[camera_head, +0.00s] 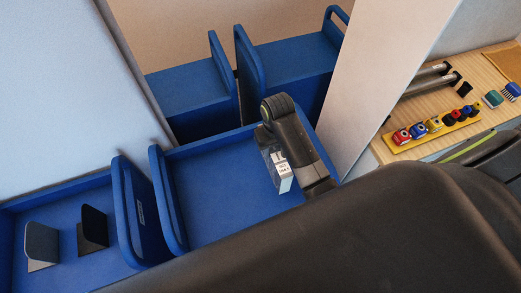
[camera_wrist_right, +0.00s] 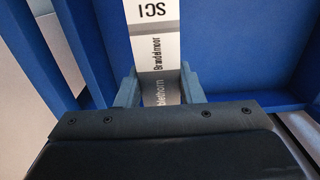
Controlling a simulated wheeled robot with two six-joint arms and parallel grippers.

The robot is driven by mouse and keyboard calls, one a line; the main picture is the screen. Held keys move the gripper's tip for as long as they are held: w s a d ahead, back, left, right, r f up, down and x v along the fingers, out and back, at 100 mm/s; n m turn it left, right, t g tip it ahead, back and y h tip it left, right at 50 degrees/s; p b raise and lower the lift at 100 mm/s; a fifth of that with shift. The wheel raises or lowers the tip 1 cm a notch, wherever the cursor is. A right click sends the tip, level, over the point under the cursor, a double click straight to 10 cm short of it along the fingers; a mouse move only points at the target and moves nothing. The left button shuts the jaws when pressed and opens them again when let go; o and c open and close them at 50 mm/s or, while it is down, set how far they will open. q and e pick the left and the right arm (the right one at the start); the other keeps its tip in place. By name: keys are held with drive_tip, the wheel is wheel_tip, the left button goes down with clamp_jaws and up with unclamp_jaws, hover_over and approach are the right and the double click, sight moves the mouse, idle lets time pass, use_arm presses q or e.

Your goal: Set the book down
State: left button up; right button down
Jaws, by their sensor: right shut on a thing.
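The book (camera_head: 284,172) has a white label on its spine and is over the large middle blue bin (camera_head: 215,205), toward its right end. My right gripper (camera_head: 267,142) is shut on it. In the right wrist view the book's spine (camera_wrist_right: 155,50) shows the letters "SCI" and printed words, and it runs between the two fingers of the gripper (camera_wrist_right: 159,88). I cannot tell whether the book's lower edge touches the bin floor. My left gripper is not in view.
A left blue bin (camera_head: 65,272) holds a grey bookend (camera_head: 41,243) and a black bookend (camera_head: 92,228). More blue carts (camera_head: 190,92) stand behind. A wooden shelf (camera_head: 425,105) at right holds a yellow tray (camera_head: 437,132) of small coloured items. The middle bin's left part is clear.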

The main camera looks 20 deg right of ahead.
wheel_tip(320, 180, down, 3)
drive_tip(key=shift+r, duration=0.2)
drive_tip(key=shift+w+f+p, duration=0.1)
drive_tip(key=shift+f+p, duration=0.4)
drive_tip(key=shift+f, duration=1.5)
drive_tip(key=shift+f, duration=0.1)
drive_tip(key=c, duration=1)
unclamp_jaws()
drive_tip(key=shift+o, duration=0.2)
wheel_tip(320, 180, up, 12)
drive_tip(key=shift+r+b, duration=0.15)
drive_tip(key=shift+b, duration=0.6)
